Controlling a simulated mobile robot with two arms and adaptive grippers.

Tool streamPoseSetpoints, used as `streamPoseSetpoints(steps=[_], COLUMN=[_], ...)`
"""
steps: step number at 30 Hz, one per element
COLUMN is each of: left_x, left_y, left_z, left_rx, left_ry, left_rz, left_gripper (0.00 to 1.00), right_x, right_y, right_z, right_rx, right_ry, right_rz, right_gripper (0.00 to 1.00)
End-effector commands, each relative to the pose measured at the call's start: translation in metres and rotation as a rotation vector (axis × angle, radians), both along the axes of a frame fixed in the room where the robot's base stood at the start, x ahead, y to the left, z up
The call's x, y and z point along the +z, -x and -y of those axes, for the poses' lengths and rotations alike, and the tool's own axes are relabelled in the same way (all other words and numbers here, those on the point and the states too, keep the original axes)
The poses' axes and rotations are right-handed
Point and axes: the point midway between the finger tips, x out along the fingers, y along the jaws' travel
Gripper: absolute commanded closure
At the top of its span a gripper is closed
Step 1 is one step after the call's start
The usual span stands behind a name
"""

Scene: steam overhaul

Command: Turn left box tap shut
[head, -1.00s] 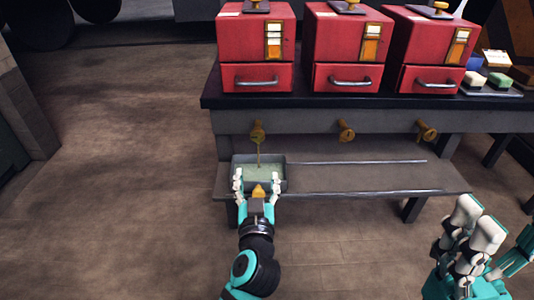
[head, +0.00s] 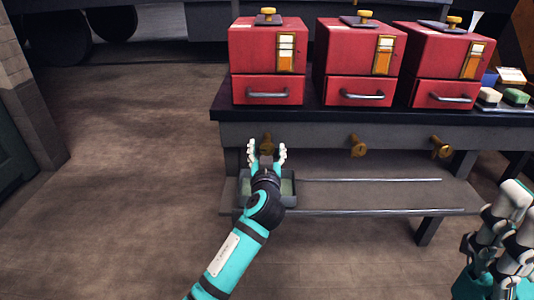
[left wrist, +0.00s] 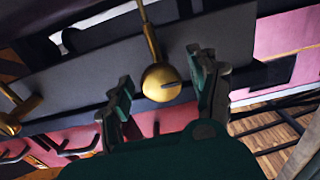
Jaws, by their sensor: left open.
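The left box tap (head: 267,143) is brass and sits on the bench front below the left red box (head: 268,60). My left gripper (head: 267,153) is open in front of it and partly hides it in the head view. In the left wrist view a brass ball on a thin stem, part of a tap (left wrist: 161,83), lies between the two open fingers (left wrist: 165,96), with gaps on both sides. The tray (head: 243,190) under the tap is partly hidden by my left arm. My right gripper (head: 497,220) is at the lower right, away from the taps; its jaws are unclear.
A middle tap (head: 357,146) and a right tap (head: 440,147) stick out along the bench front (head: 310,134). The low shelf (head: 370,195) carries a thin rail. Soap-like blocks (head: 516,97) lie at the right end. The floor at left is clear.

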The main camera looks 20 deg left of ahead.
Motion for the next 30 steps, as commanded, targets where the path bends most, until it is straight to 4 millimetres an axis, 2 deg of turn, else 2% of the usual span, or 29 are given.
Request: streamPoseSetpoints(steps=[11, 24, 30], left_x=[0.0004, 0.0002, 0.0007], left_y=[-0.0065, -0.0063, -0.0062], left_z=[-0.0022, -0.0021, -0.0021], left_rx=[0.0, 0.001, 0.001], left_ry=[0.0, 0.0, -0.011], left_rz=[0.0, 0.0, -0.004], left_gripper=[0.39, 0.95, 0.95], right_x=[0.0018, 0.0018, 0.0034], right_y=[0.0005, 0.0008, 0.0009], right_z=[-0.0003, -0.0003, -0.0003], right_rx=[0.0, 0.001, 0.001], right_ry=[0.001, 0.0, 0.0], right_rz=[0.009, 0.009, 0.009], right_gripper=[0.38, 0.38, 0.38])
